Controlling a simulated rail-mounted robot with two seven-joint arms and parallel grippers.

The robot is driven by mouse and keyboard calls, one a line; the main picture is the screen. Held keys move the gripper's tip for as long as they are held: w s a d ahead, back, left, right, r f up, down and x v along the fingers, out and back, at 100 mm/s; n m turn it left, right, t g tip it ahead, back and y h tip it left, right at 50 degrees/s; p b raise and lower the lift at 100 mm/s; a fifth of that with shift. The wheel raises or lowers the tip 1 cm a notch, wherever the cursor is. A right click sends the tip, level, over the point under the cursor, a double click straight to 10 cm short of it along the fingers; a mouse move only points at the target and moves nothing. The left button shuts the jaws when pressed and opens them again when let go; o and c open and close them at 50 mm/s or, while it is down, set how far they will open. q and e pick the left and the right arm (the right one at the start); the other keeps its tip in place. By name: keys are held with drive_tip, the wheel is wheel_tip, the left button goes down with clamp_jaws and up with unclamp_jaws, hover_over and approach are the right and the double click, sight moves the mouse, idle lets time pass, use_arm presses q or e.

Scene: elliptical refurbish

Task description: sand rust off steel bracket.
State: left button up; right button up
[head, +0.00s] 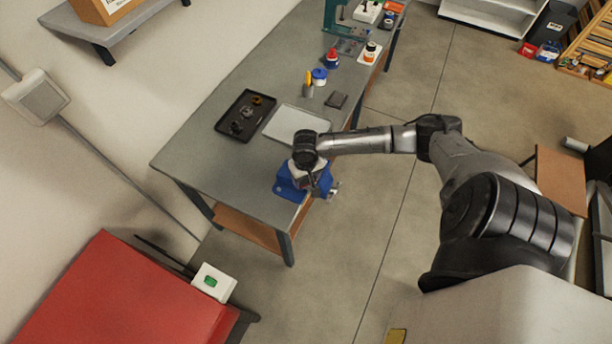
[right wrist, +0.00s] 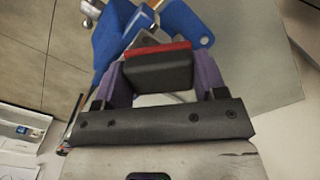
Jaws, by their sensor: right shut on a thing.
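My right gripper (head: 309,181) is at the near right corner of the workbench, over a blue vise (head: 288,189). In the right wrist view its two purple fingers (right wrist: 155,75) are shut on a black block with a red face (right wrist: 158,72), likely a sanding block. The blue vise (right wrist: 108,42) is just beyond the block in that view. A rusty-brown and grey metal piece (right wrist: 138,22) shows at the vise, perhaps the steel bracket; it is partly hidden. I cannot tell whether the block touches it. My left gripper is not in view.
The grey workbench (head: 205,155) holds a black tray (head: 219,127) of dark parts, a pale mat (head: 297,122), a dark flat pad (head: 337,100), a blue-topped jar (head: 319,77) and bottles farther back. A red cabinet (head: 125,295) stands at the lower left.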

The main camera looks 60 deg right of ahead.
drive_tip(key=shift+f, duration=0.45)
drive_tip(key=shift+f, duration=0.5)
drive_tip(key=shift+d, duration=0.1)
